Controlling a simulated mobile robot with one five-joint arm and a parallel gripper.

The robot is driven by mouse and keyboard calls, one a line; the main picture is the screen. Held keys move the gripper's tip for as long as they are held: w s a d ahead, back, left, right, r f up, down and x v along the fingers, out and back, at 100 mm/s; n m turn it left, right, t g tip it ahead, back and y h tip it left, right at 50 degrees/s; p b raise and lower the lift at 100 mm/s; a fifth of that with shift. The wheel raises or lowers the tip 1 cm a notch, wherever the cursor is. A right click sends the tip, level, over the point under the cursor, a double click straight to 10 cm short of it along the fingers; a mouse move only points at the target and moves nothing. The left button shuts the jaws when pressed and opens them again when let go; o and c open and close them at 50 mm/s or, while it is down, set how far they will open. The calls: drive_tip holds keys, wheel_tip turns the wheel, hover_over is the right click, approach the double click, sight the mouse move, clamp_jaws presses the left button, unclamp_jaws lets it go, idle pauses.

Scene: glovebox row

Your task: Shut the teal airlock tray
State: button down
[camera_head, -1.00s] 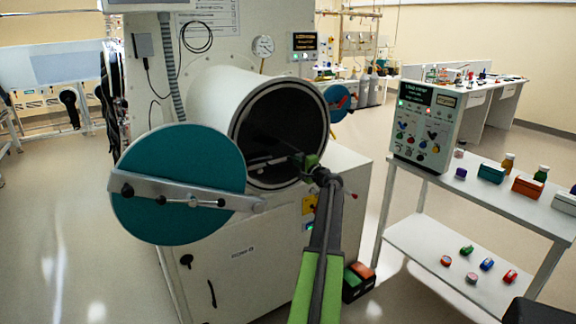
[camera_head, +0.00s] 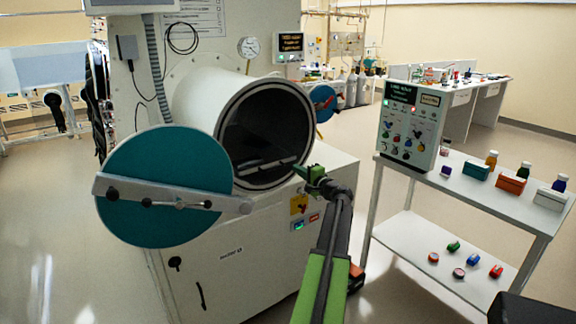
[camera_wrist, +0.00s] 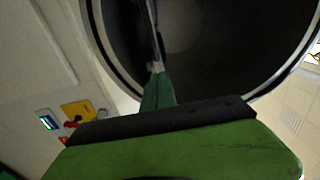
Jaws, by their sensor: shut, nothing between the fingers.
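The teal airlock is a white cylinder (camera_head: 195,92) with a round dark opening. Its teal round door (camera_head: 165,165) stands swung open to the left, with a grey bar across it. A tray (camera_head: 262,168) shows low inside the opening as pale edges in shadow; how far it slides out cannot be told. My gripper (camera_head: 302,172) is shut and empty at the lower right rim of the opening. In the wrist view my gripper's fingers (camera_wrist: 156,88) point toward the dark opening, and a thin pale strip, perhaps the tray's edge, runs up from their tips.
A white cabinet (camera_head: 240,265) carries the airlock. To the right stands a white two-shelf cart (camera_head: 410,238) with a control box (camera_head: 408,128), small boxes and bottles. A second, smaller teal door (camera_head: 323,100) shows behind. Open floor lies between cabinet and cart.

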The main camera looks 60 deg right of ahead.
drive_tip(key=shift+v, duration=1.35)
drive_tip(key=a+h, duration=0.1)
drive_tip(key=a, duration=0.6)
drive_tip(key=y, duration=0.1)
approach(244, 173)
drive_tip(key=x, duration=0.6)
drive_tip(key=shift+w+d, duration=0.25)
drive_tip(key=shift+w, duration=0.1)
drive_tip(key=x, duration=0.4)
drive_tip(key=shift+w+d, duration=0.2)
drive_tip(key=shift+s+a, duration=0.1)
